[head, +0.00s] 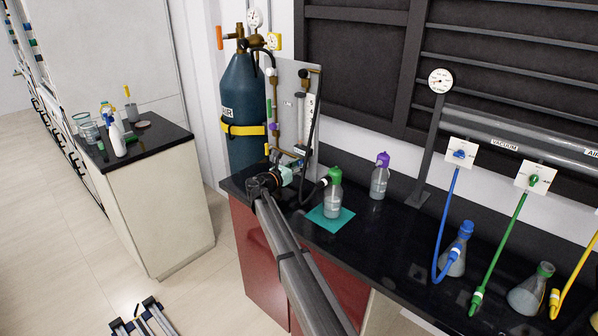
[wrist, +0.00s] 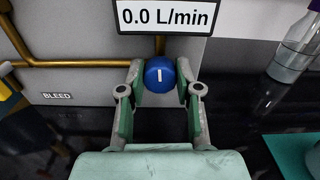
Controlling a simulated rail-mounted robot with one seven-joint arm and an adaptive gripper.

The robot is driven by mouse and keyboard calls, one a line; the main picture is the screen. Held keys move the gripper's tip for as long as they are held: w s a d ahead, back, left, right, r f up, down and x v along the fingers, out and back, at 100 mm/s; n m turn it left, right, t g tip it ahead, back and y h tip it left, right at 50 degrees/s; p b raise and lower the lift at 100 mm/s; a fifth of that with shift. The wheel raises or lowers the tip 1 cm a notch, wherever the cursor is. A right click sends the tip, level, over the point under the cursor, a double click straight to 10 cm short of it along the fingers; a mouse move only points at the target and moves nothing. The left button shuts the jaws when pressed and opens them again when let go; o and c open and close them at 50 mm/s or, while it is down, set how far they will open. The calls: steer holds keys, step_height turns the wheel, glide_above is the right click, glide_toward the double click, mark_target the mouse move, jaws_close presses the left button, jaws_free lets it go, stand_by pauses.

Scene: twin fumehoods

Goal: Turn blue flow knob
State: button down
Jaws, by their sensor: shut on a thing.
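The blue flow knob (wrist: 159,74) is in the upper middle of the wrist view, with a white mark standing upright on its face. It sits below a display (wrist: 167,16) that reads 0.0 L/min. My gripper (wrist: 160,84) has its green-padded fingers on the left and right sides of the knob, shut on it. In the head view my gripper (head: 287,176) is at the base of the grey flow panel (head: 312,85), by the gas cylinder. The knob is hard to make out there, hidden by my gripper and arm.
A blue gas cylinder (head: 240,95) stands left of the panel. A green-capped bottle (head: 333,196) on a teal mat (head: 325,222) and a purple-capped bottle (head: 379,180) stand to the right. Brass pipes (wrist: 80,62) run left of the knob, above a BLEED label.

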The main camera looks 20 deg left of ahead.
steer(key=shift+m, duration=0.4)
steer(key=c, duration=0.8)
jaws_free()
steer(key=shift+w, duration=0.1)
steer(key=v, duration=1.2)
steer(key=shift+d, duration=0.1)
